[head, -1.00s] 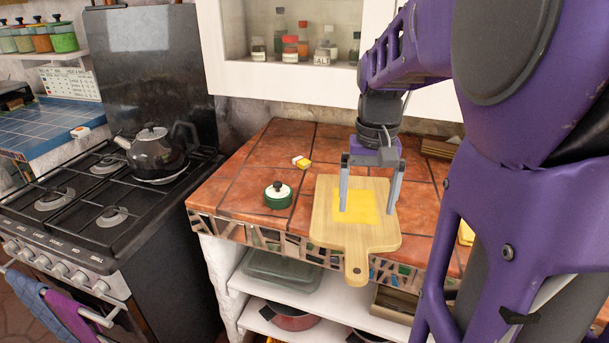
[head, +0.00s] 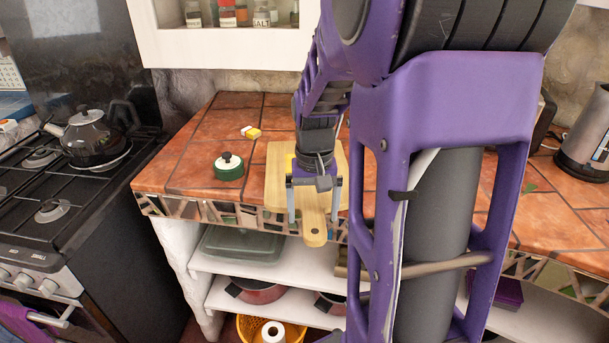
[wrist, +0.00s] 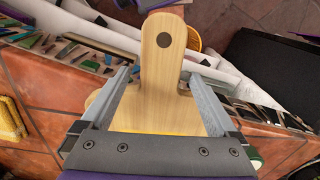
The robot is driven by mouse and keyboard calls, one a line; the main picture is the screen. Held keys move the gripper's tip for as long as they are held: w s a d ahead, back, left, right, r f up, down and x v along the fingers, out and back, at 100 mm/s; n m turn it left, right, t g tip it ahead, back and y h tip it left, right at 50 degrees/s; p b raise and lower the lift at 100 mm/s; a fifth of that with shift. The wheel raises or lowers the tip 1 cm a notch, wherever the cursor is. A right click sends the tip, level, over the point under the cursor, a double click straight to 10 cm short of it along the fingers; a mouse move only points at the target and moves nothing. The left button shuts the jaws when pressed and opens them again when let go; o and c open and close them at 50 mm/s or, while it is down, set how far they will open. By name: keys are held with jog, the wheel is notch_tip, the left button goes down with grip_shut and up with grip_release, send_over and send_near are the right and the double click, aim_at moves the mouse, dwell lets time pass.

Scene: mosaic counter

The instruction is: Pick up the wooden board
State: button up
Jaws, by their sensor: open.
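The wooden board (head: 277,185) lies flat on the tiled counter, its round-ended handle (head: 314,228) reaching out past the front edge. The handle has a dark hole, clear in the wrist view (wrist: 163,42). My gripper (head: 314,217) is over the handle end of the board, fingers pointing down and open. In the wrist view my gripper (wrist: 160,72) has one finger on each side of the handle, with gaps between them and the wood. I cannot tell how high the fingertips are relative to the board. My wrist hides much of the board in the head view.
A green lidded pot (head: 229,167) and a small yellow-and-white block (head: 251,132) sit left of the board. A stove with a kettle (head: 88,138) stands further left. A grey kettle (head: 586,135) is at the right. Shelves (head: 270,258) lie below the counter edge.

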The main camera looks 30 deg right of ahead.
grip_shut()
jog(key=shift+r, duration=0.1)
dwell(0.4)
